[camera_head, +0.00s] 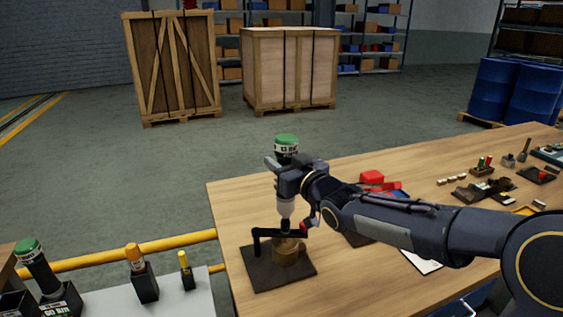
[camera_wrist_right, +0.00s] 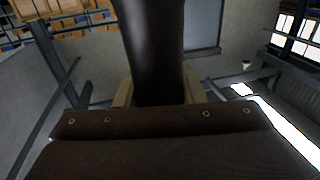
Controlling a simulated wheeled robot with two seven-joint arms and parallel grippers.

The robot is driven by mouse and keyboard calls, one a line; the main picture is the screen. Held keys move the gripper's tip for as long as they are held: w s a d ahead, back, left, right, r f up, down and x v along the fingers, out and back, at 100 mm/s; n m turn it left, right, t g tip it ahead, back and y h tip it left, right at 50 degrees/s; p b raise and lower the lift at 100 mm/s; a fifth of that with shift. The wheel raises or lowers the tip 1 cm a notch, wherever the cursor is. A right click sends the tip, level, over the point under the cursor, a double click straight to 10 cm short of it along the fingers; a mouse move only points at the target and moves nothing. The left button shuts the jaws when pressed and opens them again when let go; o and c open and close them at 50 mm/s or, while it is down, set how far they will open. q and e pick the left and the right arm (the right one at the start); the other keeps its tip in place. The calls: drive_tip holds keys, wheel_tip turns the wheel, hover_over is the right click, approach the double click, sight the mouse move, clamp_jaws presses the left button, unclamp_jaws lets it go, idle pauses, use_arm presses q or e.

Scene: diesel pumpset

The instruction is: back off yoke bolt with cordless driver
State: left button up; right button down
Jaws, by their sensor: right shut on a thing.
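A cordless driver with a green top (camera_head: 287,140) stands upright over the near left corner of the wooden bench. My right gripper (camera_head: 286,180) is shut on it, around its body below the green part. The driver's pale nose (camera_head: 286,207) points down at a dark yoke (camera_head: 262,236) and a brass-coloured round block (camera_head: 287,254) on a dark plate (camera_head: 258,272). The bolt is hidden under the nose, and I cannot tell whether the tip touches it. In the right wrist view the driver's dark handle (camera_wrist_right: 155,50) rises between the jaws. My left gripper is not in view.
The wooden bench (camera_head: 335,290) carries a red box (camera_head: 372,177), small parts and trays to the right. A lower grey surface (camera_head: 110,302) at left holds a green-topped tool (camera_head: 35,262) and two upright tools in black holders. A yellow rail (camera_head: 150,247) runs beside the bench.

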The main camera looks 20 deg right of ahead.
drive_tip(key=shift+f+b, duration=0.35)
drive_tip(key=shift+b, duration=0.2)
drive_tip(key=shift+s+f, duration=0.1)
drive_tip(key=shift+f, duration=0.05)
idle(0.8)
drive_tip(key=shift+r, duration=0.25)
idle(1.2)
drive_tip(key=shift+r, duration=0.15)
